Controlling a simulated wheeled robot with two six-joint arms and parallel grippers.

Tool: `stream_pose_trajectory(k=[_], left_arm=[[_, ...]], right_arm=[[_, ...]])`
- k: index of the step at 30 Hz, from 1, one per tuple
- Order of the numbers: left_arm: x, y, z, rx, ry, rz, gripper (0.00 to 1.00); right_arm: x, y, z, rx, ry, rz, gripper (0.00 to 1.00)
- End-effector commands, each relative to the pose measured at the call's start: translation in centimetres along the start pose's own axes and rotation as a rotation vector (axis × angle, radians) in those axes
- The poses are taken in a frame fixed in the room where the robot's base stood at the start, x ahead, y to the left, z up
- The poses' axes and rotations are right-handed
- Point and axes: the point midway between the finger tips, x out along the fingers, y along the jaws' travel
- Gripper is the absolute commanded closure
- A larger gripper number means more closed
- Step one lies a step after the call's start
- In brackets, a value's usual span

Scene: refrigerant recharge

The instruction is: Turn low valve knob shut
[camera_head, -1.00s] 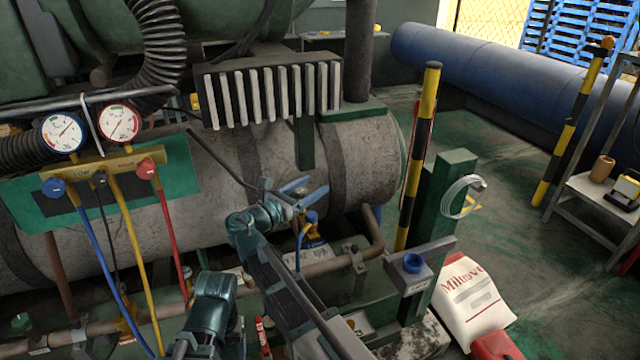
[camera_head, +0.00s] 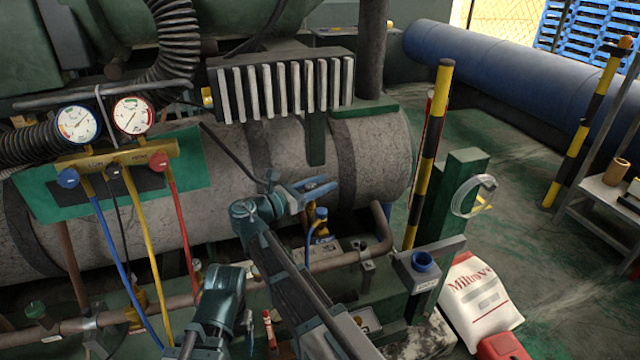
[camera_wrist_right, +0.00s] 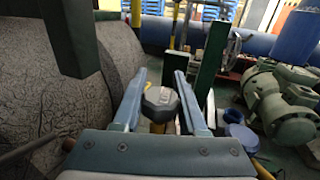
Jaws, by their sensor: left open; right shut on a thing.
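The gauge manifold (camera_head: 115,154) hangs at the left in the head view. Its low valve knob (camera_head: 67,177) is blue and stands clear of both grippers; a red knob (camera_head: 158,161) is at its right end.
Blue, yellow and red hoses (camera_head: 142,255) hang below the manifold in front of the tank (camera_head: 225,160). A pipe (camera_head: 345,257) runs low in front.

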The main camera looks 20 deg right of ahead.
Motion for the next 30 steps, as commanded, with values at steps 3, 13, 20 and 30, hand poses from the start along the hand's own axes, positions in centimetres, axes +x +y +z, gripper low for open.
stream_pose_trajectory(k=[3, 13, 20, 30], left_arm=[[-0.01, 0.0, 0.0, 0.0, 0.0, 0.0, 0.29], [-0.01, 0.0, 0.0, 0.0, 0.0, 0.0, 0.29], [-0.01, 0.0, 0.0, 0.0, 0.0, 0.0, 0.29], [0.0, 0.0, 0.0, 0.0, 0.0, 0.0, 0.29]], right_arm=[[0.04, 0.12, 0.02, 0.0, 0.0, -0.066, 1.0], [-0.03, -0.28, 0.02, 0.0, -0.001, -0.095, 1.0], [-0.04, -0.28, 0.02, 0.0, -0.001, -0.094, 0.29], [-0.04, -0.28, 0.01, 0.0, 0.0, -0.094, 0.29]])
